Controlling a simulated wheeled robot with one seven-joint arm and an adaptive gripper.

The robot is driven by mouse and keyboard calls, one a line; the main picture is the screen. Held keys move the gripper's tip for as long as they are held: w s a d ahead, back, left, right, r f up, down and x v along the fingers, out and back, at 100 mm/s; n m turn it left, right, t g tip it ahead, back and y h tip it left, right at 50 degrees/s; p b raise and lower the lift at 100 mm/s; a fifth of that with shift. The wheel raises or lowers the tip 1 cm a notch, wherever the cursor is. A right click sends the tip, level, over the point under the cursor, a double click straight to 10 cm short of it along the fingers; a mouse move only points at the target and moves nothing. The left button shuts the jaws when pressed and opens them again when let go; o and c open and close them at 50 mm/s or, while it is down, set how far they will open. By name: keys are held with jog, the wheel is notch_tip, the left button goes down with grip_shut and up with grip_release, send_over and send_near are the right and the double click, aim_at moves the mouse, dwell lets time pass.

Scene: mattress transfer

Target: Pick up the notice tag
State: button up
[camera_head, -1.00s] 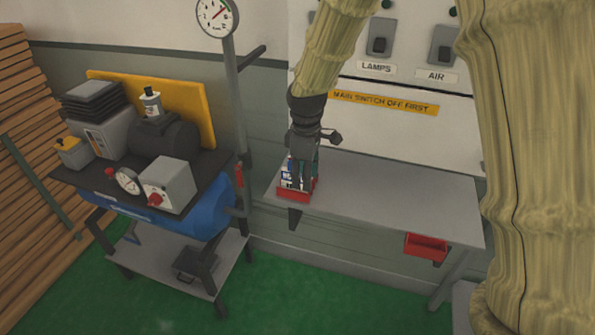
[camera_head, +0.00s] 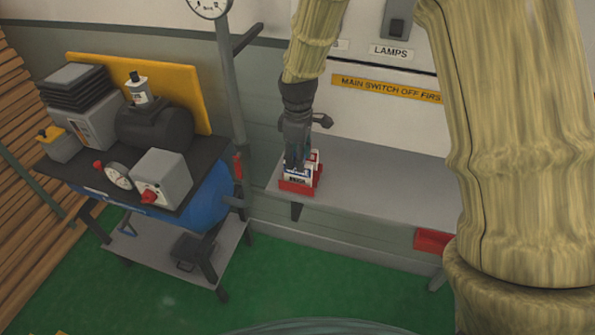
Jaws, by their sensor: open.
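My gripper (camera_head: 296,160) hangs pointing down over the left end of the grey shelf, right above and in front of a small red holder (camera_head: 297,187). White and blue printed tags (camera_head: 297,173) stand in the holder; one of them may be the notice tag, but the print is too small to read. The fingers overlap the tags in this view, so I cannot tell whether they touch them. My gripper is open, with no tag clearly held. My arm covers part of the wall panel.
The grey shelf (camera_head: 385,185) is bare to the right of the holder. A red bin (camera_head: 432,240) hangs under its front edge. A cart with a blue tank (camera_head: 205,205) and a grey box (camera_head: 163,178) stands at left. A gauge post (camera_head: 229,90) rises between.

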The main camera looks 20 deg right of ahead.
aim_at(298, 173)
jog(key=shift+f, duration=0.35)
jog(key=shift+s+f+p, duration=0.25)
jog(key=shift+f+p, duration=0.25)
jog(key=shift+f, duration=0.05)
jog(key=shift+f+p, duration=1.05)
jog(key=shift+f, duration=1.2)
grip_shut()
